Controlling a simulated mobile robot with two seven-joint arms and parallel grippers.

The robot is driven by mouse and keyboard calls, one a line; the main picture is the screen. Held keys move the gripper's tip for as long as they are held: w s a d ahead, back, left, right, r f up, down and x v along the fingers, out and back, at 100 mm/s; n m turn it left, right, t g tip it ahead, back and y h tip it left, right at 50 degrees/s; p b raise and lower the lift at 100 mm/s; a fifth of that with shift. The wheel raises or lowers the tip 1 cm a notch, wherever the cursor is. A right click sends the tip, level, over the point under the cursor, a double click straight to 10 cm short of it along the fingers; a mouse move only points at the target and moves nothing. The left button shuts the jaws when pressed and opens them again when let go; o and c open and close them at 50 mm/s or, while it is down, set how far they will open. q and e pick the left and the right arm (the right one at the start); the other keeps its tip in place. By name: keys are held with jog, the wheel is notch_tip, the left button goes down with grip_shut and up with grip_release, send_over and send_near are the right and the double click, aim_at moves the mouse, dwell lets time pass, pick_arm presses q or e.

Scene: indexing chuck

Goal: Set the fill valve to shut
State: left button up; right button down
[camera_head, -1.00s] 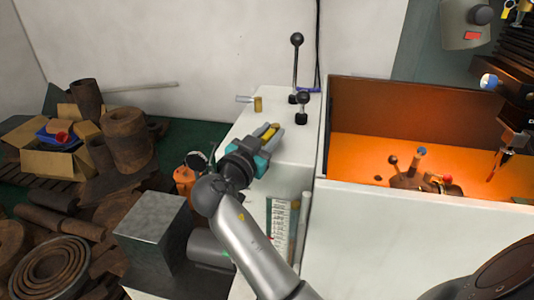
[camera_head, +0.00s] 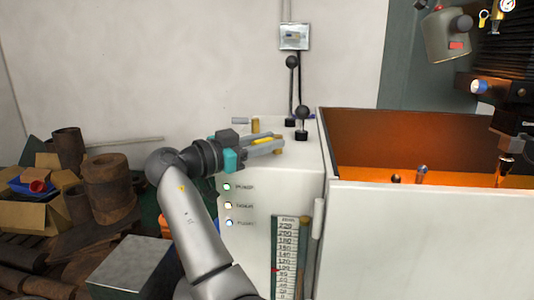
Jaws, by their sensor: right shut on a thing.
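A small brass fitting (camera_head: 255,125) with a grey handle (camera_head: 240,121) pointing left stands on the white cabinet top; it looks like a valve, but no label shows that it is the fill valve. My right gripper (camera_head: 268,146) is just in front of it, over the cabinet top, fingers pointing right. It is shut on a slim yellow thing (camera_head: 262,140), partly hidden between the fingers. I cannot tell whether the gripper touches the fitting. My left gripper is not in view.
Two black-knobbed levers, one tall (camera_head: 291,63) and one short (camera_head: 302,111), stand right of the gripper. An open orange-lined tank (camera_head: 420,148) is at right. The cabinet front has lamps and a scale (camera_head: 287,258). Scrap metal (camera_head: 107,185) lies at left.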

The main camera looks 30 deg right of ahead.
jog(key=shift+r+g, duration=0.15)
jog(key=shift+g, duration=0.15)
jog(key=c, duration=0.8)
grip_release()
jog(key=shift+d, duration=0.1)
jog(key=shift+o, duration=0.2)
jog(key=a+b, duration=0.2)
jog(key=a, duration=1.3)
jog(key=shift+s+a, duration=0.15)
jog(key=shift+s, duration=0.15)
